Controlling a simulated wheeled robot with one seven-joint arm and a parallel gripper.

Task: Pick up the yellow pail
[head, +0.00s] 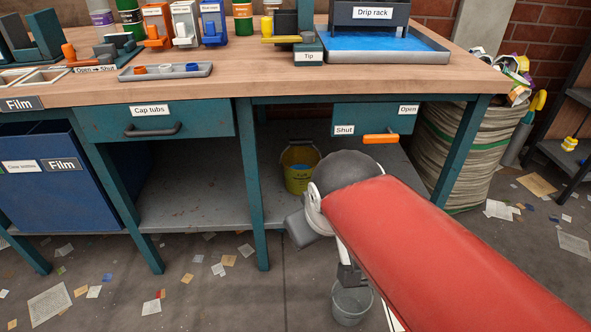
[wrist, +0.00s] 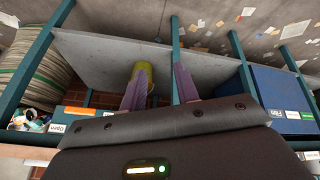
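The yellow pail (head: 298,178) stands upright on the grey lower shelf under the workbench, right of the middle leg.
The lower shelf (head: 200,200) is bare around the pail. Teal legs (head: 250,185) and a drawer with an orange handle (head: 380,139) frame the opening. A blue bin (head: 60,190) stands left. A grey bucket (head: 352,304) is on the floor below my arm. Paper scraps litter the floor.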

